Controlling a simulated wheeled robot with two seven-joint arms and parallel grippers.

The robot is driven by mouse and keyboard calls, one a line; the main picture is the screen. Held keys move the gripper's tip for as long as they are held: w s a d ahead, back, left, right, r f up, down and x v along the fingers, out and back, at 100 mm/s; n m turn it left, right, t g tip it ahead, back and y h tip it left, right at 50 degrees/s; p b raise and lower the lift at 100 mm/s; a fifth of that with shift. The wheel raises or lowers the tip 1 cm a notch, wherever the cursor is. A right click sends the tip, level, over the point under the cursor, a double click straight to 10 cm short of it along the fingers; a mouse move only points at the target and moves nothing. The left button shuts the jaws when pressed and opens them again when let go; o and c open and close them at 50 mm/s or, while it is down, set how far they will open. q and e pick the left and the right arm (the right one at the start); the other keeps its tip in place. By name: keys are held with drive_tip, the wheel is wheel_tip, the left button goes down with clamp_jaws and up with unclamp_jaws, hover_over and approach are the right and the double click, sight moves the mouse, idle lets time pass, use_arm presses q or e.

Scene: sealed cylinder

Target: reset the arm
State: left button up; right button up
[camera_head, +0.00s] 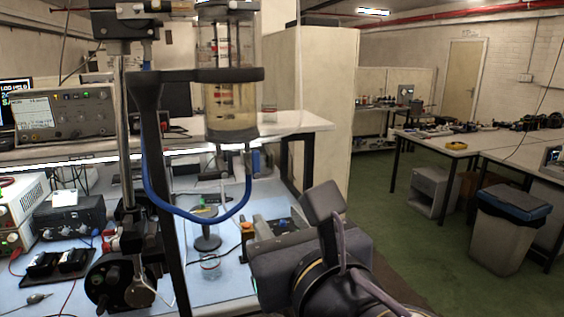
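A dark grey arm of mine enters from the bottom, right of centre. The cylinder stands upright in a black bracket (205,75), with pale yellow liquid inside. No contact between my arm and the cylinder shows.
A metal stand (123,130) and a blue hose (155,202) flank the cylinder. The blue-topped bench (215,288) carries black parts and a power box (70,214). A pale partition (322,95) stands behind. Green floor (425,250) is clear before a bin (507,235).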

use_arm(q)
drive_tip(key=w+a+f+n+g+h, duration=0.2)
drive_tip(key=a+f+n+g, duration=0.7)
drive_tip(key=a+f, duration=0.85)
drive_tip(key=s+a+f+n+h, duration=0.1)
drive_tip(key=s+f+n+h, duration=0.2)
drive_tip(key=n, duration=0.9)
drive_tip(key=s+a+f+n+g+h, duration=0.1)
drive_tip(key=s+f+n+h, duration=0.3)
drive_tip(key=s+f+n, duration=0.6)
drive_tip(key=shift+s+a+n, duration=0.15)
drive_tip(key=shift+a+n, duration=0.45)
drive_tip(key=shift+n, duration=0.5)
